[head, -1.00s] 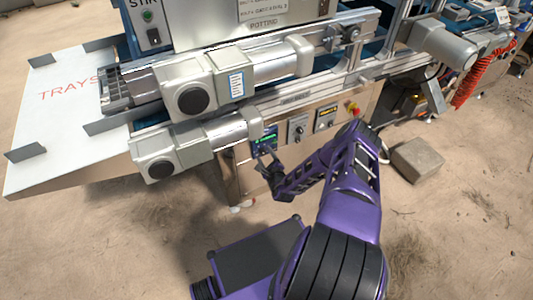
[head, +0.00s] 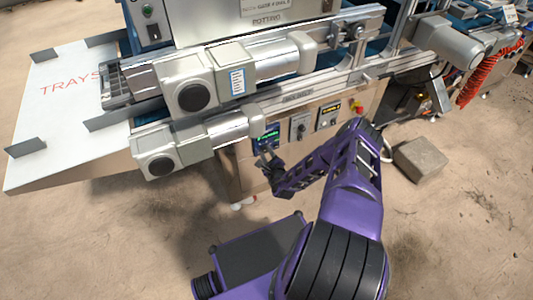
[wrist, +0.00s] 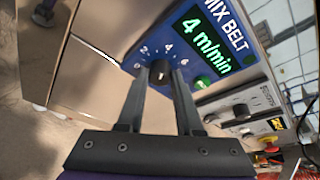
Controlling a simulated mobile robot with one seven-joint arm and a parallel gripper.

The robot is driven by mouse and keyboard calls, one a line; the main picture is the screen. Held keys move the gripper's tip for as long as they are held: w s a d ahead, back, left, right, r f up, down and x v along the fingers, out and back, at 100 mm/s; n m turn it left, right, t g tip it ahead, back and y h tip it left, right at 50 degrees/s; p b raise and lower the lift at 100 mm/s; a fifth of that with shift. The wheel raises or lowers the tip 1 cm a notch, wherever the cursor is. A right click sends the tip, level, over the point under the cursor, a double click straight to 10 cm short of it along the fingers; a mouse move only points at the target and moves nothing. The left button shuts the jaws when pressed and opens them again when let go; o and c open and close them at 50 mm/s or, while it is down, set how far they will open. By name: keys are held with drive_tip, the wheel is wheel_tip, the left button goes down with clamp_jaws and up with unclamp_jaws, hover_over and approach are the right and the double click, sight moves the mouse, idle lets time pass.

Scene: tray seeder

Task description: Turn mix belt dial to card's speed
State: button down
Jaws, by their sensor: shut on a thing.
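The mix belt dial (wrist: 160,72) is a dark knob on a blue panel (wrist: 214,30) marked MIX BELT. Its green display (wrist: 204,46) reads 4 m/min, and numbers run around the knob. My gripper (wrist: 158,82) is shut on the dial, one finger on each side of it. The fingers hide part of the knob and scale. In the head view my gripper (head: 266,160) is at the small panel (head: 267,138) on the machine's front.
Two other control boxes with a knob (head: 300,127) and a yellow display (head: 328,116) sit to the right, near a red button (head: 357,106). Motor housings (head: 190,93) jut out above left. A block (head: 420,160) lies on the floor at right.

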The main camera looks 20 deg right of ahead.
idle(0.4)
drive_tip(key=shift+d+m+y, duration=0.2)
drive_tip(key=shift+m+y, duration=0.5)
drive_tip(key=shift+m, duration=0.5)
drive_tip(key=m+y+b, duration=0.1)
drive_tip(key=m, duration=0.1)
drive_tip(key=m+y+b, duration=0.1)
drive_tip(key=shift+d+f+m+g+y, duration=0.1)
drive_tip(key=shift+d+m+g+y, duration=0.05)
drive_tip(key=shift+m+g+y, duration=0.2)
drive_tip(key=shift+m+y+b, duration=0.55)
drive_tip(key=shift+m+y, duration=0.1)
drive_tip(key=shift+m, duration=0.6)
drive_tip(key=shift+d+m+t+y, duration=0.1)
drive_tip(key=shift+m+t+y, duration=0.35)
drive_tip(key=shift+m+y, duration=0.65)
drive_tip(key=shift+m+h, duration=0.3)
drive_tip(key=shift+m, duration=0.1)
drive_tip(key=c, duration=0.6)
unclamp_jaws()
drive_tip(key=shift+o, duration=0.2)
